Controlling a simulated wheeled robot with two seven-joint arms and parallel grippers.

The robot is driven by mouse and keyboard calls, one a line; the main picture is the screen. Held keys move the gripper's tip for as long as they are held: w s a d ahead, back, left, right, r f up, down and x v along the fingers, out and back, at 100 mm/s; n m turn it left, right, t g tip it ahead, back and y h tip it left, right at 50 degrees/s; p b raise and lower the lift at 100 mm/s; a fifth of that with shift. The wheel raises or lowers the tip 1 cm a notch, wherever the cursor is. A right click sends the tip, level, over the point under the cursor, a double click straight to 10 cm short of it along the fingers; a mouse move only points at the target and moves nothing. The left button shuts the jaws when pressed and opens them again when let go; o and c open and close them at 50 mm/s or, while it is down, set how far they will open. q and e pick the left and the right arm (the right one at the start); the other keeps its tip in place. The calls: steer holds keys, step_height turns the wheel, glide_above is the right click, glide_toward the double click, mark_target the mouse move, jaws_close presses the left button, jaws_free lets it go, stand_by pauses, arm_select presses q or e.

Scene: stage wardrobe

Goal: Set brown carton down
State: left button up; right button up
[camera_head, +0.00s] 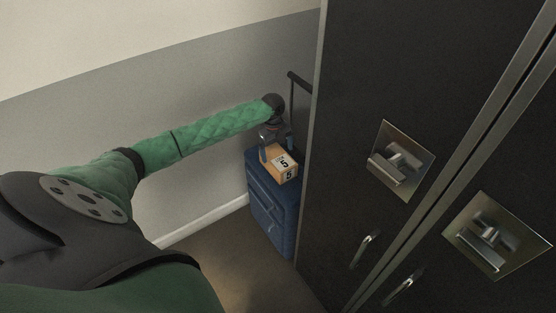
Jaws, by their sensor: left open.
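The brown carton (289,173) is a small box with a white label marked 5. It sits on top of the blue suitcase (268,205), against the wall beside the dark cabinet. My left arm reaches in from the left in a green padded sleeve. My left gripper (275,150) is at the carton's far end, its fingers on either side of the box. The jaws are open; whether a finger touches the carton is too small to tell. My right gripper is out of view.
A tall dark cabinet (350,75) with metal latches and handles fills the right side, close to the suitcase. The suitcase's dark pull handle (291,84) stands up behind. A grey wall (80,120) runs along the left. Brown floor (220,250) is clear in front.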

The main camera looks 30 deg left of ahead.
mark_target(276, 155)
arm_select(q)
steer(key=r, duration=0.4)
steer(key=shift+w+a+r, duration=0.1)
steer(key=shift+a+r, duration=0.1)
steer(key=shift+a, duration=0.1)
steer(key=shift+a+r, duration=0.1)
steer(key=shift+r, duration=0.75)
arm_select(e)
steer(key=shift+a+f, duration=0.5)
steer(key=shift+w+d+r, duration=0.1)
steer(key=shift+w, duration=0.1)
